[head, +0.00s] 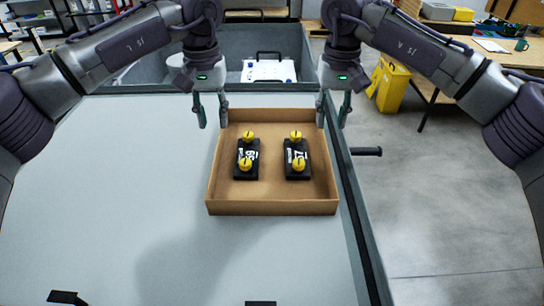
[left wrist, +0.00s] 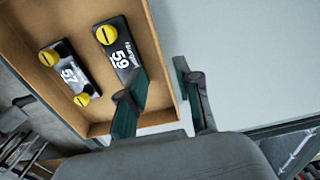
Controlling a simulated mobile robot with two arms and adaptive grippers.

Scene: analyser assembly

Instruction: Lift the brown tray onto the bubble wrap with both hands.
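The brown tray (head: 272,208) is a shallow open cardboard box lying flat on the pale grey surface. It holds two black blocks with yellow knobs, one marked 59 (head: 240,172) and one marked 57 (head: 304,170). My left gripper (head: 212,112) is open at the tray's far left corner. In the left wrist view its fingers (left wrist: 165,103) stand apart, one on each side of the tray wall (left wrist: 164,60). My right gripper (head: 333,110) is open at the far right corner, its fingers apart near the right wall. I cannot make out any bubble wrap for certain.
A grey open bin (head: 210,48) with a white case (head: 268,71) stands beyond the tray. A dark rail (head: 350,200) runs along the surface's right edge, with a black handle (head: 366,151) sticking out. The surface left of the tray is clear.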

